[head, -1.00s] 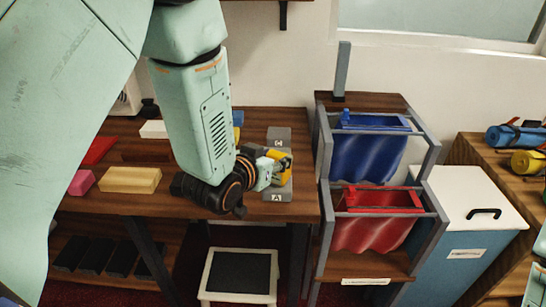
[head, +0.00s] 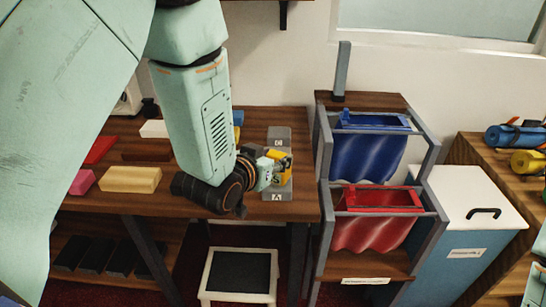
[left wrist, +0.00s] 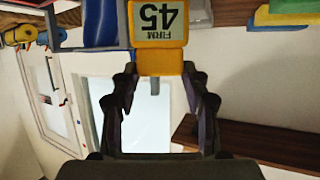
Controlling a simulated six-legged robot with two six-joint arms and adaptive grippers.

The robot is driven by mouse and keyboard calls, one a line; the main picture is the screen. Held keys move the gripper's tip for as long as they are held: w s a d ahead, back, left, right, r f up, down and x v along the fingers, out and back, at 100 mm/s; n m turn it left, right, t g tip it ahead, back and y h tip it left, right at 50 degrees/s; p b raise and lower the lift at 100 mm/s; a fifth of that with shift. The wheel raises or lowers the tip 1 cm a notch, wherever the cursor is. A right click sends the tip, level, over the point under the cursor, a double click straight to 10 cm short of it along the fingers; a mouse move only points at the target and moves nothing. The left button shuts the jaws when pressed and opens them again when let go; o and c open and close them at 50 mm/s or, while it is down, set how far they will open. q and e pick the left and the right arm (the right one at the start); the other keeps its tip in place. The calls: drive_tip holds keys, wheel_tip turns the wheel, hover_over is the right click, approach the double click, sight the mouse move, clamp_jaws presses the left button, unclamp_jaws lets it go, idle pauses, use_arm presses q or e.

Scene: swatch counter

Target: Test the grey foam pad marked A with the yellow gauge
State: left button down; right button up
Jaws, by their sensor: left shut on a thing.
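My left gripper (head: 266,170) is shut on the yellow gauge (head: 284,160) above the grey foam pads at the right of the counter. In the left wrist view the gauge (left wrist: 160,60) sits between the fingers (left wrist: 160,85); its display reads "FIRM 45", upside down, and a short grey probe sticks out. The grey pad marked A (head: 277,196) lies at the counter's front edge, partly behind the gripper and gauge. Another grey pad (head: 278,134) lies at the back, its label hard to read. I cannot tell whether the gauge touches a pad. My right gripper is out of view.
Red, pink, cream and white blocks (head: 130,179) lie on the counter's left. A rack (head: 372,98) with blue and red cloths stands to the right, beside a white-lidded blue bin (head: 470,190). A stool (head: 240,272) stands below the counter front.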

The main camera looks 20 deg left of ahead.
use_arm(q)
drive_tip(key=shift+s, duration=0.1)
drive_tip(key=shift+r+p, duration=0.9)
drive_tip(key=shift+p, duration=0.1)
wheel_tip(320, 180, up, 5)
drive_tip(key=p, duration=0.4)
drive_tip(key=shift+r, duration=0.1)
idle(0.5)
